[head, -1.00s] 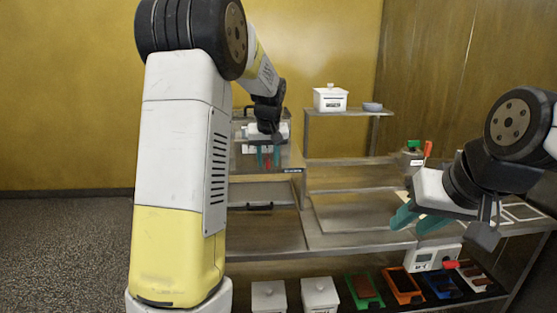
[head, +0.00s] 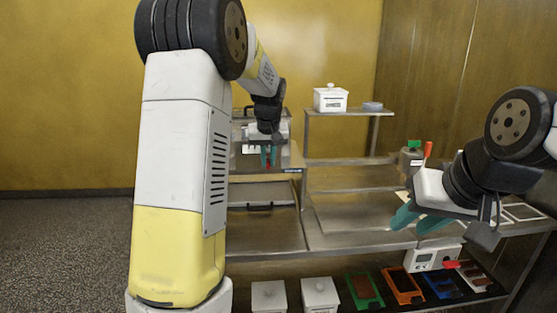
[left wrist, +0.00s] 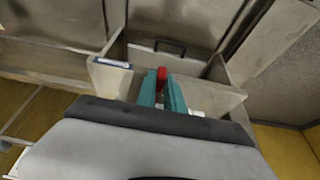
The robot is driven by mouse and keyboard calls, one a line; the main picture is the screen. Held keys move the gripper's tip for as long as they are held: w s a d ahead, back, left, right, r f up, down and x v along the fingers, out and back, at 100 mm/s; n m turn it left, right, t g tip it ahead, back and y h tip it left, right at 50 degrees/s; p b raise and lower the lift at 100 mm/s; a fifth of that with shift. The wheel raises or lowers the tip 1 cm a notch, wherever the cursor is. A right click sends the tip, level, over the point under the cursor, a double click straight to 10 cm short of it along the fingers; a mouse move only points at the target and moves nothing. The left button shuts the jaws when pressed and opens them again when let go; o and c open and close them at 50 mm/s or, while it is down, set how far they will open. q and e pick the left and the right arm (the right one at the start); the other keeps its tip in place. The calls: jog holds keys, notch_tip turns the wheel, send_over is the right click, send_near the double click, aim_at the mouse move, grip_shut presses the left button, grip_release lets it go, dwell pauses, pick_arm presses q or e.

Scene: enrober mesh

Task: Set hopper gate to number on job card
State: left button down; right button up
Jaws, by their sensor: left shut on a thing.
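My left gripper (head: 268,157) is over the metal hopper box at the back left, its teal fingers close together. In the left wrist view the fingers (left wrist: 161,92) are shut on a small red piece (left wrist: 161,73), which looks like the gate's handle. The hopper box wall (left wrist: 110,78) carries a dark-and-white strip label (left wrist: 112,62); its writing is too small to read. I cannot make out the gate scale or a readable job card number. My right gripper (head: 415,220) is open and empty over the bench's right side.
A white lidded box (head: 330,98) and a grey-blue dish (head: 372,106) stand on the raised shelf. The bench middle (head: 350,215) is clear.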

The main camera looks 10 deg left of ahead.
dwell(0.8)
pick_arm(q)
jog(key=s+a, duration=0.1)
jog(key=a, duration=0.5)
jog(key=shift+s, duration=0.35)
jog(key=shift+a, duration=0.1)
jog(key=c, duration=1.4)
grip_release()
jog(key=shift+a, duration=0.1)
jog(key=shift+c, duration=0.2)
jog(key=shift+r, duration=0.1)
jog(key=v, duration=0.7)
jog(key=shift+s+r, duration=0.25)
